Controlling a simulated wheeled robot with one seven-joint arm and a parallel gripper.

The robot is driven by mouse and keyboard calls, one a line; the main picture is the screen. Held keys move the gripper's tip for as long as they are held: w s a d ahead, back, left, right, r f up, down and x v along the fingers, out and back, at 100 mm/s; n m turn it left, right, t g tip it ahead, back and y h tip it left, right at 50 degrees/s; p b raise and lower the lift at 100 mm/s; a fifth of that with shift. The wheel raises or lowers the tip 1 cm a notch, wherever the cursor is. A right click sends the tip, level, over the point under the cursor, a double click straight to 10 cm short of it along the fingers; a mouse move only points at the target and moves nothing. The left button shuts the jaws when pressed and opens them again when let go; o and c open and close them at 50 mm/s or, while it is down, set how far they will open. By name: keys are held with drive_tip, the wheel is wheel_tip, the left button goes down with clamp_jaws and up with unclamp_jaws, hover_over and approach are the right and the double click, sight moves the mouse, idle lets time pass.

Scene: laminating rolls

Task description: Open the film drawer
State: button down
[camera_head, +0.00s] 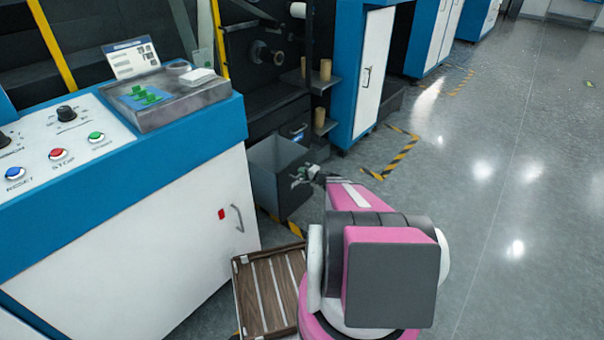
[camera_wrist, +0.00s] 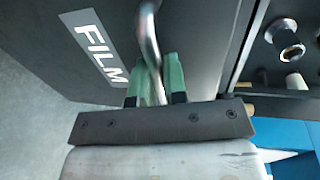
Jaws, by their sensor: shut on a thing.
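The film drawer (camera_head: 268,180) is a dark grey box low on the machine. It stands pulled out, with its open top and inside showing in the head view. In the wrist view its grey front (camera_wrist: 60,75) carries a white FILM label (camera_wrist: 92,48) and a curved metal handle (camera_wrist: 149,35). My gripper (camera_wrist: 155,84) has its green fingertips on either side of the handle and is shut on it. In the head view my gripper (camera_head: 305,176) is at the drawer's front right, where the handle is mostly hidden.
A slatted wooden pallet (camera_head: 268,292) lies on the floor beside my arm. A white and blue control console (camera_head: 140,235) stands at left. A white cabinet door (camera_head: 373,70) is behind the drawer. Open grey floor (camera_head: 510,180) lies to the right.

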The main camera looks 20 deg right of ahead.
drive_tip(key=c, duration=1.2)
unclamp_jaws()
drive_tip(key=v, duration=1)
drive_tip(key=shift+s+d, duration=0.2)
drive_tip(key=shift+s, duration=0.15)
drive_tip(key=shift+r, duration=0.1)
drive_tip(key=s+a+r+n+g, duration=0.3)
drive_tip(key=s+a+n+g, duration=0.15)
drive_tip(key=a, duration=0.35)
drive_tip(key=s+a+r+n+g, duration=0.3)
drive_tip(key=a+g, duration=0.2)
drive_tip(key=a, duration=0.3)
drive_tip(key=s+a+r+n+g+h, duration=0.3)
drive_tip(key=s+r+h, duration=0.5)
drive_tip(key=s, duration=0.1)
drive_tip(key=shift+a+n+h, duration=0.25)
drive_tip(key=shift+n+h, duration=0.1)
drive_tip(key=shift+h, duration=0.05)
